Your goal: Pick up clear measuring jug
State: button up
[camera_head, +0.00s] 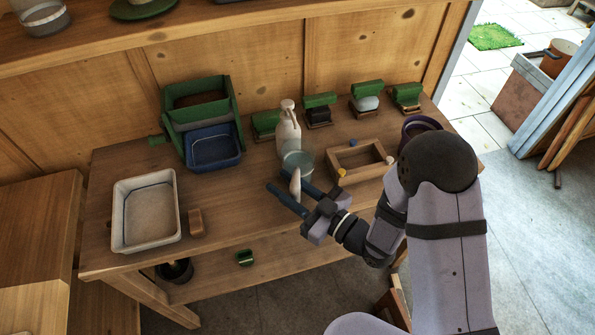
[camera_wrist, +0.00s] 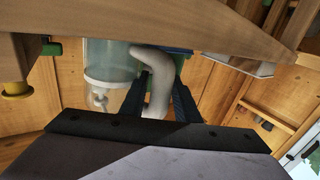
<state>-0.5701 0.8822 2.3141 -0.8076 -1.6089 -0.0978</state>
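The clear measuring jug (camera_head: 298,160) stands on the wooden bench, in front of a white pump bottle (camera_head: 288,133). Its pale curved handle points toward my gripper (camera_head: 290,192). In the wrist view the jug's clear body (camera_wrist: 108,60) is at upper left, and the handle (camera_wrist: 158,85) comes down between the two dark fingers. My gripper (camera_wrist: 160,95) is open around the handle, with a visible gap on the right side. Whether the left finger touches the handle, I cannot tell.
A wooden box (camera_head: 333,166) with a yellow knob (camera_head: 341,173) is close on the right. A blue tray (camera_head: 213,160) and a white tray (camera_head: 119,215) stand on the left. Green-topped items line the back. Bare bench lies left of my gripper.

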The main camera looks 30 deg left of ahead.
aim_at(297, 184)
jog(key=shift+a, duration=0.5)
grip_shut()
jog(key=shift+w, duration=0.1)
jog(key=shift+r, duration=0.25)
jog(key=d+r+b, duration=0.1)
jog(key=d, duration=0.1)
jog(key=d+r, duration=0.1)
jog(key=d, duration=0.1)
jog(key=s+d+r+b, duration=0.1)
jog(key=d, duration=0.2)
jog(key=shift+s+b, duration=0.1)
jog(key=shift+b, duration=0.2)
jog(key=s+d+p, duration=0.2)
jog(key=d+p, duration=0.3)
jog(key=d, duration=0.5)
jog(key=shift+d, duration=0.2)
